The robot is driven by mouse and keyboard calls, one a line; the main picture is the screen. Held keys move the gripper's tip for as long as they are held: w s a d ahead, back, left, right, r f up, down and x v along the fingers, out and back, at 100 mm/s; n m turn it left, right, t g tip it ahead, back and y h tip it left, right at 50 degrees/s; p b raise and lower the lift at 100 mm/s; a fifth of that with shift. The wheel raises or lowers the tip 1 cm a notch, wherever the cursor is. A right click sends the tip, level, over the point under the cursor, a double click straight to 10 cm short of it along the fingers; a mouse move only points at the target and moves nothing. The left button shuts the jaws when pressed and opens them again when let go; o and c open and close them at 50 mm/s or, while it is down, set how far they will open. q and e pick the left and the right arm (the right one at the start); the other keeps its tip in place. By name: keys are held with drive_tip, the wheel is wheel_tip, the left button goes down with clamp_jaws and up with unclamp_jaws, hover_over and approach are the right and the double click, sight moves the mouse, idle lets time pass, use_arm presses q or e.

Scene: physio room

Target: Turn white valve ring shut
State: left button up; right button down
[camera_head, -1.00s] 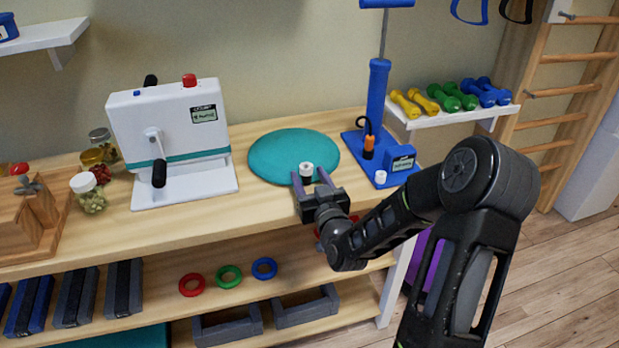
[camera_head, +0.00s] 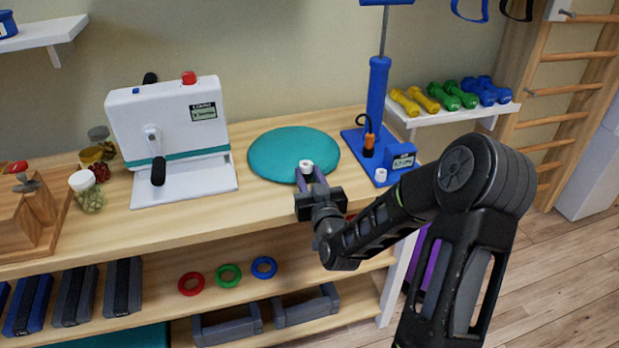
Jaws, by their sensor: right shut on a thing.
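The white valve ring (camera_head: 306,166) sits at the front edge of the round teal cushion (camera_head: 280,150) on the wooden bench. My right gripper (camera_head: 308,177) comes in from the front right, and its purple-grey fingers are shut on the white ring. The ring's lower part and the black stem under it are mostly hidden by the fingers. My left gripper is not in view.
A blue pump (camera_head: 376,110) with a small white cap (camera_head: 381,174) stands right of the cushion. A white crank machine (camera_head: 172,135) and several jars (camera_head: 87,190) stand to the left. Coloured rings (camera_head: 228,275) and grey blocks lie on the shelf below.

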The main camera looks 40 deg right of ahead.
drive_tip(key=shift+w+a+f+m+g+h+b, duration=0.1)
drive_tip(key=shift+a+m+g+h+b, duration=0.15)
drive_tip(key=shift+h+b, duration=0.2)
drive_tip(key=shift+w+m+g+h+b, duration=0.1)
drive_tip(key=shift+m+g+h+b, duration=0.05)
drive_tip(key=shift+m+h+b, duration=0.25)
drive_tip(key=shift+m+g+h+b, duration=0.45)
drive_tip(key=shift+m+h, duration=0.2)
drive_tip(key=shift+h, duration=0.3)
drive_tip(key=c, duration=1.1)
unclamp_jaws()
drive_tip(key=shift+s, duration=0.1)
drive_tip(key=shift+o, duration=0.2)
